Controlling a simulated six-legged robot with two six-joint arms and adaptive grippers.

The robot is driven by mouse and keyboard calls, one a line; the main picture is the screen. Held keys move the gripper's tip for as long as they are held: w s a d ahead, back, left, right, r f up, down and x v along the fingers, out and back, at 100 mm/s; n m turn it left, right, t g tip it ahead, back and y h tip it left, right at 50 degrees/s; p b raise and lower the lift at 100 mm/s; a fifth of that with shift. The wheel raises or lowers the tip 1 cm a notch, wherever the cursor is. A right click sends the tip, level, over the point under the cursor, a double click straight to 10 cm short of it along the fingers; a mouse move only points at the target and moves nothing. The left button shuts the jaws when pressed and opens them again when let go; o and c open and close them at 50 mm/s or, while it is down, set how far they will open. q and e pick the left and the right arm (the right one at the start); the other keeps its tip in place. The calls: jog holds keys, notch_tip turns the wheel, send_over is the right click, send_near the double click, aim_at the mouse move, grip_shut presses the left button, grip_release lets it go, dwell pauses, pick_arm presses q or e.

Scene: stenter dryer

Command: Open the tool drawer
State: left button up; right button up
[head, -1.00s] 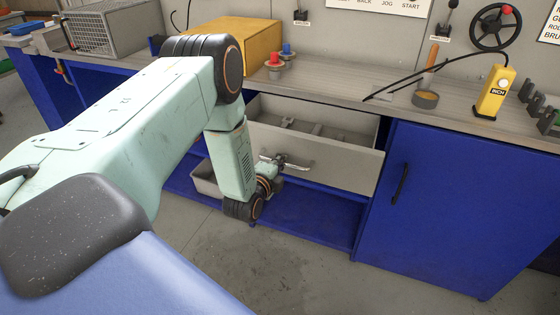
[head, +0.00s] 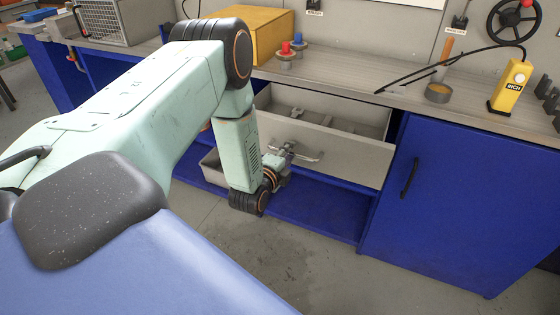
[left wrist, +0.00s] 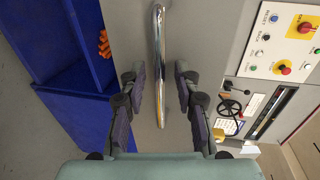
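The tool drawer (head: 340,150) is a grey drawer under the workbench, pulled out, with its inside showing. Its bar handle (head: 308,158) is on the front. My left gripper (head: 288,152) is at the left part of the handle in the head view. In the left wrist view my left gripper (left wrist: 159,78) is open, with its fingers apart on either side of the chrome handle (left wrist: 158,45). Gaps show between the fingers and the bar; I cannot tell how deep the bar sits between them. My right gripper is not in view.
A blue cabinet door (head: 455,190) stands right of the drawer, and an open blue shelf (head: 320,212) lies below it. A grey bin (head: 212,172) is behind my left arm. The benchtop holds a yellow box (head: 262,35), spools (head: 287,55) and a yellow pendant (head: 509,85).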

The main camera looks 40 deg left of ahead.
pick_arm(q)
jog(key=v, duration=1.1)
jog(key=s+d+f+n+g+h, duration=0.3)
jog(key=s+d+f+n+g, duration=0.45)
jog(key=s+f+n, duration=0.35)
jog(key=s+d+f+n+g, duration=0.1)
jog(key=s+d+n+g, duration=0.1)
jog(key=s, duration=0.6)
jog(key=s+d+f+n+g, duration=0.1)
jog(key=s+d+g, duration=0.3)
jog(key=s, duration=0.5)
jog(key=shift+d+f+n+g+h, duration=0.2)
jog(key=shift+d+n+g+h, duration=0.2)
jog(key=shift+n+g, duration=0.5)
